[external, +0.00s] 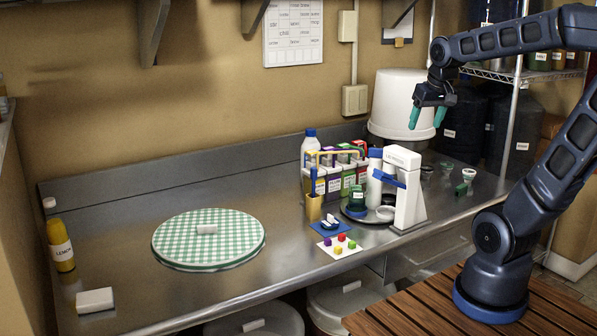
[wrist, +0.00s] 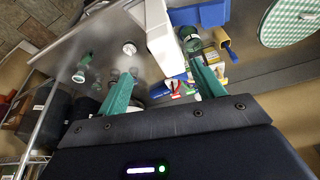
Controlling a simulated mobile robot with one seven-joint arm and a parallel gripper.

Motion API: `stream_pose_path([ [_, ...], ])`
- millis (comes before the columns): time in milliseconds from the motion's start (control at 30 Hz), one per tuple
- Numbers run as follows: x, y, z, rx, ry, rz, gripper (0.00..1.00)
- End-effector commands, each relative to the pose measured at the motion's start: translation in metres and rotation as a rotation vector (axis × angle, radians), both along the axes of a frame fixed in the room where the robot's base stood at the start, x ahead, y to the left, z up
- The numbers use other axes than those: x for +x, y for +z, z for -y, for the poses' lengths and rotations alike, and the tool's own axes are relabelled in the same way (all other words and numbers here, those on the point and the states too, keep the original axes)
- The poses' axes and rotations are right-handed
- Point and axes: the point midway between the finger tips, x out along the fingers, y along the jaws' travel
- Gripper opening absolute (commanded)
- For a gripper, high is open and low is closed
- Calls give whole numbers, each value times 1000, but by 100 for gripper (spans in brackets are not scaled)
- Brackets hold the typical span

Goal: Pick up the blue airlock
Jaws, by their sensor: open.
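I cannot tell for certain which thing is the blue airlock. My gripper (external: 426,121) has green fingers, apart and empty. It hangs above the right part of the bench, in front of a white bucket. In the wrist view the open fingers (wrist: 163,68) point toward the bench, with the white device between and beyond them.
Small green-topped pieces (external: 468,175) stand at the right. A green checked round cover (external: 208,250), a yellow bottle (external: 61,246) and a white block (external: 95,299) are on the left. Bench space around the cover is clear.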

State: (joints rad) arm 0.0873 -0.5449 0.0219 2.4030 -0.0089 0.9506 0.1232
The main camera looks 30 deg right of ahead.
Motion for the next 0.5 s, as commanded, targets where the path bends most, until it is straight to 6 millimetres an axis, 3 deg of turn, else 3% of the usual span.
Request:
stream_pose_path([
  [267,70,-1,29,26,-156,-56,68],
  [500,129,-13,59,51,-288,-99,68],
])
